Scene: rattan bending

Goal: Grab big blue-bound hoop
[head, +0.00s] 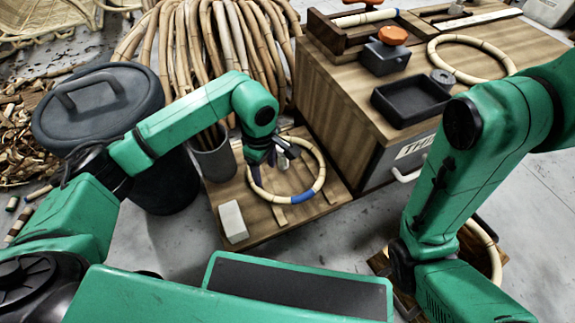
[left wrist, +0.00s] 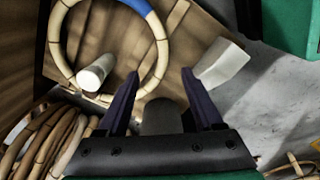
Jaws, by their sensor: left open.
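The big blue-bound hoop (head: 291,198) is a pale rattan ring with a blue wrapped section at its right front. It lies on a low wooden board (head: 242,206) on the floor. My left gripper (head: 275,154) is open and empty, above the hoop's back-left part, which it partly hides. In the left wrist view, the hoop (left wrist: 161,42) curves across the upper left, ahead of the open fingers (left wrist: 162,88). Its blue section shows at the top edge. The fingers appear apart from the rim. My right arm shows, but its gripper is not visible.
A white block (head: 232,221) and a grey pot (head: 214,158) stand beside the hoop. A dark lidded bin (head: 165,190) is at left. A wooden cabinet (head: 335,110) carries another hoop (head: 455,38) and a black tray (head: 392,107). Another hoop (head: 493,262) is at lower right.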

